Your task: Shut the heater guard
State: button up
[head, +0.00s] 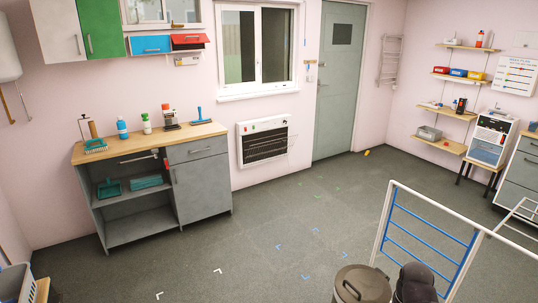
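A white wall heater (247,135) with a dark slotted front hangs on the pink wall below the window. A thin wire guard (291,146) shows at its front. The guard's right end seems to stand out from the heater, so it looks at least partly open, but it is too small to tell how far. My gripper is not in the head view.
A grey workbench (203,185) with a wooden top stands left of the heater. The floor before the heater is clear, with small corner marks. A white and blue rail frame (427,229) and a lidded bin (362,284) stand at the lower right. A grey door (340,90) is right of the heater.

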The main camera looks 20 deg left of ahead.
aim_at(272, 152)
jog(key=u, duration=0.45)
jog(key=k, duration=1.35)
jog(key=u, duration=0.55)
jog(key=i, duration=3.6)
jog(key=z, duration=0.2)
